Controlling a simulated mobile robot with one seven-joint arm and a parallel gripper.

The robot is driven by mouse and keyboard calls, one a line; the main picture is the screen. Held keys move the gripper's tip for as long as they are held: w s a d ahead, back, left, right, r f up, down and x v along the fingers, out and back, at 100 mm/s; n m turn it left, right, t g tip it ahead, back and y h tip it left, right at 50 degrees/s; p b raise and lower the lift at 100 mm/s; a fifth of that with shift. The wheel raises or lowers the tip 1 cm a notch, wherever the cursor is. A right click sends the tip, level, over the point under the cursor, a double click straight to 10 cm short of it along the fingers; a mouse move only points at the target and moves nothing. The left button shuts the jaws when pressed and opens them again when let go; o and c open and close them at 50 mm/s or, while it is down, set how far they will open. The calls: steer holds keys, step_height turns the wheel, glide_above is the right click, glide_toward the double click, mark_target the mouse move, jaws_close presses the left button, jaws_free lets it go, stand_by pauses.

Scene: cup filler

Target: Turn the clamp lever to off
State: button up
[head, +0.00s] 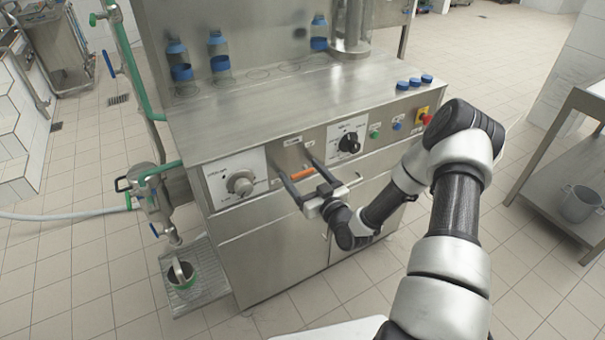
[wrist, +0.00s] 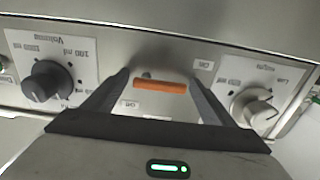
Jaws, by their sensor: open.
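The clamp lever has an orange handle (head: 298,173) and sits on the front panel of the steel filling machine, between two knobs. In the wrist view the orange handle (wrist: 160,86) lies nearly level. One small label (wrist: 204,65) sits beyond its right end and another (wrist: 130,105) sits nearer its left end; their print is too small to read surely. My gripper (head: 291,158) is open in front of the panel. In the wrist view its two fingers (wrist: 159,75) stand on either side of the handle, with a gap at each end. The lever's pivot is not clear.
A dark knob (head: 349,142) and a silver knob (head: 241,184) flank the lever closely. Buttons and a red emergency stop (head: 426,118) lie to the right. A steel table (head: 572,150) stands far right; the floor between is clear.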

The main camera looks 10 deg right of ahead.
steer(key=c, duration=1.1)
steer(key=shift+o, duration=0.2)
steer(key=shift+m, duration=0.4)
steer(key=m+b, duration=0.1)
steer(key=m, duration=0.1)
steer(key=m+b, duration=0.1)
steer(key=shift+d+r+m, duration=0.15)
steer(key=shift+r+m, duration=0.25)
steer(key=m, duration=0.3)
steer(key=m+b, duration=0.1)
steer(key=shift+w+d+r+m, duration=0.1)
steer(key=shift+d+r+m, duration=0.2)
steer(key=m, duration=0.3)
steer(key=m+b, duration=0.1)
steer(key=shift+w+d+r, duration=0.15)
steer(key=shift+d+r, duration=0.1)
steer(key=shift+d, duration=0.1)
steer(key=m, duration=0.4)
steer(key=shift+w+d+m, duration=0.1)
steer(key=shift+d+m, duration=0.2)
steer(key=shift+d, duration=0.05)
steer(key=shift+r, duration=0.1)
steer(key=o, duration=1.1)
steer(key=shift+c, duration=0.2)
